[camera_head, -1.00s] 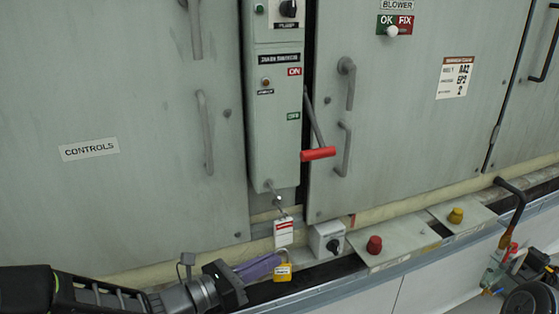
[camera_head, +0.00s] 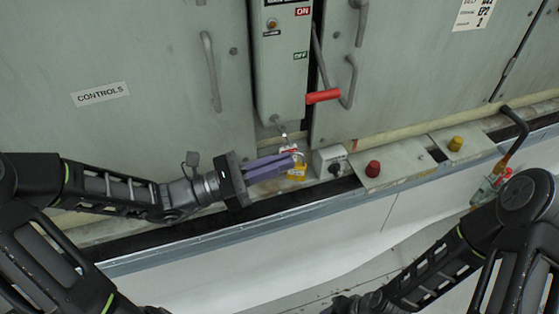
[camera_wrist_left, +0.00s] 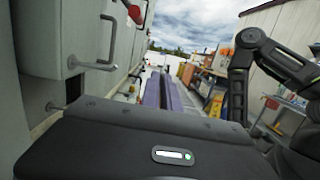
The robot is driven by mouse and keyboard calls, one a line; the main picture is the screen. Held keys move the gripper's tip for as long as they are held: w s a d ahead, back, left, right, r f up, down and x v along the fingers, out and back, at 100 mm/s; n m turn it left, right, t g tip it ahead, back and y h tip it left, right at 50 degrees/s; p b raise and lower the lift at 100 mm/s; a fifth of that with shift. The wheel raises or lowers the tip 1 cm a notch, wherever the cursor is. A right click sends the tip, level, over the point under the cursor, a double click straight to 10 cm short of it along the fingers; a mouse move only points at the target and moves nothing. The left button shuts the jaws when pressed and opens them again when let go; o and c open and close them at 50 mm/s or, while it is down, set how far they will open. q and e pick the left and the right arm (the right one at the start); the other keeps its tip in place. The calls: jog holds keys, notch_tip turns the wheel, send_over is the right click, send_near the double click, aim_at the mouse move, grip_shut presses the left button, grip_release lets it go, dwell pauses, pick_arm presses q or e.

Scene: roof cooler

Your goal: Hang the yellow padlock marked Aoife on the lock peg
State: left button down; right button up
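The yellow padlock (camera_head: 297,173) shows in the head view at the tips of the purple fingers of my left gripper (camera_head: 290,162). The fingers are close together, shut on the padlock near its shackle. Its name is too small to read. The lock peg looks to be the small metal piece (camera_head: 283,132) under the grey switch box (camera_head: 282,70). A red and white tag (camera_head: 289,149) hangs below it, partly hidden by the fingers. The padlock is just below and right of the tag. In the left wrist view the fingers (camera_wrist_left: 162,92) point away and the padlock cannot be made out.
A grey box with a black knob (camera_head: 330,162) stands just right of the padlock. A red lever handle (camera_head: 323,96) sticks out above. My right arm crosses the lower right, its gripper out of frame.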

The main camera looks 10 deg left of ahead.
pick_arm(q)
jog(key=shift+w, duration=0.1)
jog(key=w+a+f+b, duration=0.1)
jog(key=w+a+b, duration=0.4)
jog(key=w, duration=0.3)
jog(key=shift+f, duration=0.3)
dwell(0.7)
jog(key=shift+a, duration=0.1)
dwell(0.4)
jog(key=c, duration=1.5)
grip_release()
jog(key=shift+c, duration=0.2)
